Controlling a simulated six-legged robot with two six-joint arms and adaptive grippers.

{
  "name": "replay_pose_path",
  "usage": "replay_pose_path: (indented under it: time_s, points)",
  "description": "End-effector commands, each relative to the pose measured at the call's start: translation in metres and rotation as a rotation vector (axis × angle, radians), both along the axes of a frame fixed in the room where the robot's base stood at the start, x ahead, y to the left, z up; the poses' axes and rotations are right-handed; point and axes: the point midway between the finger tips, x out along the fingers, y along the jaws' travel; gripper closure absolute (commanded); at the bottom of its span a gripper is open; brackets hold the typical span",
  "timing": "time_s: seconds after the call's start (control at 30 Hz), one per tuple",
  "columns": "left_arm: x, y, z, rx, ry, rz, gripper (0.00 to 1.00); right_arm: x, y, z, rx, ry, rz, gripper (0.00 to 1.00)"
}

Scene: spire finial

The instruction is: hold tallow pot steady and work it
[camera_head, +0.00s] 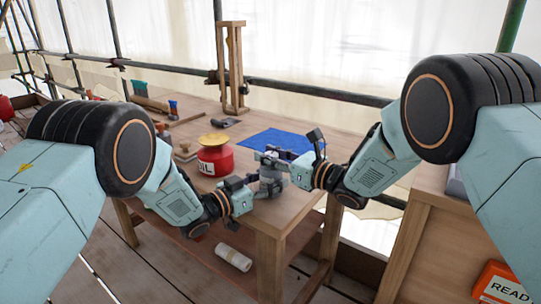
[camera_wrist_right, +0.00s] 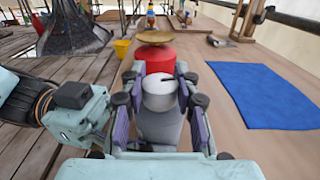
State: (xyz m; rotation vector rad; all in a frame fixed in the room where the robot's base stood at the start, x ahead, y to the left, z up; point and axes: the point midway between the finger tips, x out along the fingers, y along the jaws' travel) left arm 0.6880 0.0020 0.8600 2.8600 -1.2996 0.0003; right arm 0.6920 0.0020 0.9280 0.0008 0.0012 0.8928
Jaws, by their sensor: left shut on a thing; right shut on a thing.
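The tallow pot (camera_head: 269,187) looks like a small grey pot, partly hidden between my two grippers at the front right corner of the wooden table. In the right wrist view the pot (camera_wrist_right: 160,122) has a pale round top with a dark slot or mark, and looks upright. My right gripper (camera_head: 280,164) is shut on its upper part from the right; its purple-padded fingers (camera_wrist_right: 159,88) stand on both sides of it. My left gripper (camera_head: 254,190) comes in lower from the left and is shut on it; its fingertips are hard to make out.
A red can (camera_head: 214,160) with a brass-coloured lid stands behind the pot on the table (camera_head: 190,128). A blue cloth (camera_head: 272,141) lies flat at the back right. A wooden frame (camera_head: 232,70) and several tools stand farther back. A white roll (camera_head: 233,258) lies below.

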Motion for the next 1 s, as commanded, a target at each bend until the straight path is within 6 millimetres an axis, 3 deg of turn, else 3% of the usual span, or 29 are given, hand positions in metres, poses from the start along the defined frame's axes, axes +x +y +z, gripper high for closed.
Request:
replay_pose_path:
  time_s: [0.27, 1.0]
  points:
    - [0.0003, 0.0001, 0.0003, 0.0, 0.0, 0.001, 0.84, 0.0008, 0.0002, 0.0014, 0.006, -0.004, 0.053, 1.0]
    - [-0.0004, -0.0003, -0.0007, 0.0, 0.001, -0.001, 0.84, 0.0014, 0.0005, 0.0017, 0.009, -0.006, 0.41, 1.0]
